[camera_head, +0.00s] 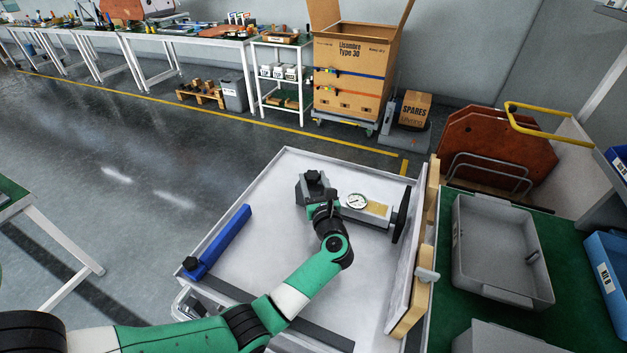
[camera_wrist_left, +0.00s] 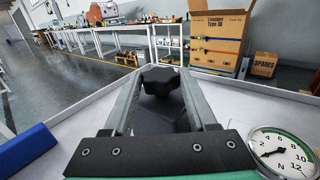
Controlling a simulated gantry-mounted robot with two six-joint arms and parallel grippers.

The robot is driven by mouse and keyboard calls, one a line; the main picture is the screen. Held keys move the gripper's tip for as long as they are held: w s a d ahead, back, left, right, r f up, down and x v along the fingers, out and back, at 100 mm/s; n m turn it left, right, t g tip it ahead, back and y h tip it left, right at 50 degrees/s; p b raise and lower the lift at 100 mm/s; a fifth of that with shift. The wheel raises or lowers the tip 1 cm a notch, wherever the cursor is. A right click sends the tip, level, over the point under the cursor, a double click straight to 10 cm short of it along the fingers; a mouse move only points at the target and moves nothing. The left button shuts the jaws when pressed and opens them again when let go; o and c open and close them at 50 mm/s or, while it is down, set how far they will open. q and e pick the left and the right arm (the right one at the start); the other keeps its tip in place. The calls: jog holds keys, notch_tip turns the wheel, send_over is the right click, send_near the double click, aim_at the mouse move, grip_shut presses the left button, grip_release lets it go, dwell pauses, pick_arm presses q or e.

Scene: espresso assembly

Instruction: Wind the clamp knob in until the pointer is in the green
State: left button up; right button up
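The black lobed clamp knob (camera_head: 314,177) tops the grey clamp block on the white tray table, and it also shows in the left wrist view (camera_wrist_left: 160,79). My left gripper (camera_head: 322,195) is at the knob, with one finger on each side of it. I see no clear gap between fingers and knob, but cannot tell whether they press on it. The round white gauge (camera_head: 356,201) is right of the knob. In the left wrist view the gauge (camera_wrist_left: 283,152) has a dark pointer towards the 2, outside the green arc at the upper right. My right gripper is out of view.
A black disc (camera_head: 400,214) stands at the fixture's right end. A blue bar (camera_head: 218,242) lies on the tray's left side. A board with wooden edges (camera_head: 413,260) stands along the right edge, beside a grey bin (camera_head: 495,298).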

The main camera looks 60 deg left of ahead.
pick_arm(q)
jog(key=c, duration=0.5)
jog(key=shift+m+t+p, duration=0.3)
jog(key=shift+t+p, duration=0.2)
jog(key=shift+p, duration=0.1)
jog(key=m+t+h+p, duration=0.2)
jog(key=t+p, duration=0.1)
jog(key=m+t+h+p, duration=0.2)
jog(key=p, duration=0.1)
jog(key=s+m+t+h+p, duration=0.1)
jog(key=m+t+p, duration=0.1)
jog(key=t+p, duration=0.1)
jog(key=shift+a+r+m+t+h, duration=0.15)
jog(key=shift+a+m+t+h, duration=0.15)
jog(key=shift+a+h, duration=0.1)
jog(key=shift+s+a+m+t+h+p, duration=0.15)
jog(key=shift+m+t+h+p, duration=0.5)
jog(key=shift+m+t+h, duration=0.35)
jog(key=shift+a+f+m+t+h, duration=0.15)
jog(key=shift+m+t+h, duration=0.25)
jog(key=shift+m+h, duration=0.55)
jog(key=m+t+h, duration=0.1)
jog(key=h, duration=0.2)
jog(key=shift+f, duration=0.15)
jog(key=shift+m+h+b, duration=0.5)
jog(key=shift+m+h, duration=0.35)
jog(key=shift+h, duration=0.2)
jog(key=shift+t+h, duration=0.3)
jog(key=shift+h, duration=0.2)
jog(key=shift+m, duration=0.3)
